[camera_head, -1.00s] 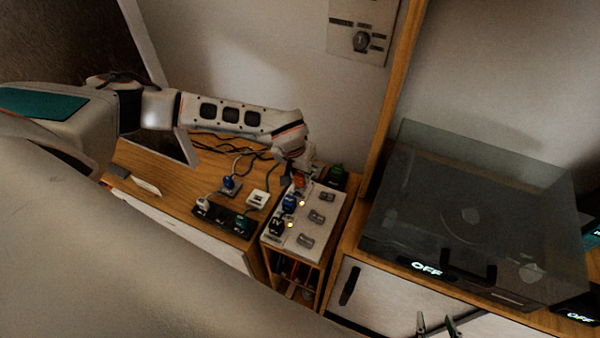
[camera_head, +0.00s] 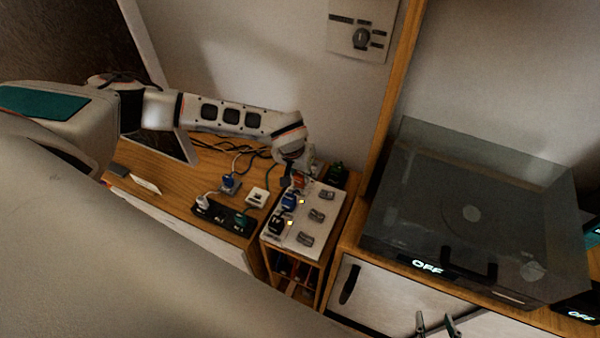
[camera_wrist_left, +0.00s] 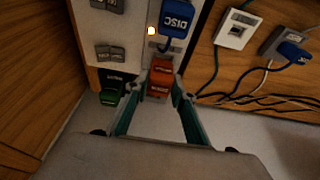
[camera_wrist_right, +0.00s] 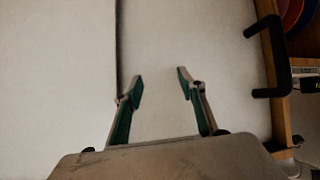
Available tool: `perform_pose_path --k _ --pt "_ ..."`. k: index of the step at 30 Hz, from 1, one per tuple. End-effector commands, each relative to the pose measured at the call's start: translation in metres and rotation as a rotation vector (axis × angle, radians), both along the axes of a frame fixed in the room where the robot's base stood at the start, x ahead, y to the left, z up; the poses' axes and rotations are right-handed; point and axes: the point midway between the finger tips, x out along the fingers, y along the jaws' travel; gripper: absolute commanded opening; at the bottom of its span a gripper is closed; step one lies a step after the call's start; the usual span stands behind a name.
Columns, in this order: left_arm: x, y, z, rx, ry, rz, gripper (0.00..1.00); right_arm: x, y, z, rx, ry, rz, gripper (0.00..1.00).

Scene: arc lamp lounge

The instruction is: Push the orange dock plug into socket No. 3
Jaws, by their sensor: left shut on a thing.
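My left gripper (camera_head: 301,176) is shut on the orange plug (camera_wrist_left: 161,72), which sits between its fingertips at the far end of a white socket panel (camera_head: 300,241). In the head view the plug (camera_head: 299,182) is partly hidden by the gripper. In the left wrist view its front end meets the panel's edge (camera_wrist_left: 152,52); I cannot tell how deep it sits. A blue plug marked DISC (camera_wrist_left: 176,17) is beside it on the panel. No number 3 is readable. My right gripper (camera_wrist_right: 160,88) is open and empty before a pale surface.
A black plug (camera_head: 277,225) is nearer on the panel; two small yellow lights glow there. A green plug (camera_head: 337,172) stands behind it. A black strip (camera_head: 222,217) with plugs and loose cables lies left. A clear-lidded turntable (camera_head: 470,225) is at right.

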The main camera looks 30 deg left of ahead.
Motion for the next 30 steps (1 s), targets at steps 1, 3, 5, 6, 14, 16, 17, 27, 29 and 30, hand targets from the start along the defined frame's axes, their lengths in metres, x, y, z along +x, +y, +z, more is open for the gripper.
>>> perform_pose_path --k 1,3,5,6,14,16,17,27,29,30 --pt "0.000 0.000 -0.002 0.000 0.000 0.000 0.00 0.000 0.000 -0.001 0.000 0.001 0.000 0.40" --pt "0.000 0.000 -0.003 0.000 0.000 0.000 0.00 -0.001 0.000 -0.002 -0.001 0.002 0.000 0.40" --pt "0.000 0.000 -0.005 0.000 0.000 0.000 0.00 -0.001 0.000 -0.003 0.000 0.002 0.001 0.40" --pt "0.000 0.000 -0.006 0.000 0.000 0.000 0.00 -0.001 0.000 -0.003 0.000 0.002 0.001 0.40" --pt "0.000 0.000 -0.011 0.000 0.000 0.000 0.00 -0.002 0.000 -0.007 0.000 0.005 0.000 0.40" --pt "0.000 0.000 -0.013 0.000 0.000 0.001 0.00 -0.002 0.000 -0.007 0.000 0.005 0.000 0.40" --pt "0.000 0.000 -0.014 0.000 0.000 0.001 0.00 -0.002 0.000 -0.008 0.000 0.005 0.000 0.40" --pt "0.000 0.000 -0.020 0.000 0.000 0.001 0.29 -0.003 0.000 -0.011 -0.001 0.008 0.000 0.40" --pt "0.000 0.000 -0.020 0.000 0.000 0.001 0.44 -0.003 0.000 -0.011 0.000 0.007 0.000 0.40" --pt "0.000 0.000 -0.020 0.000 0.000 0.001 0.44 -0.003 0.000 -0.011 0.000 0.007 0.000 0.40"
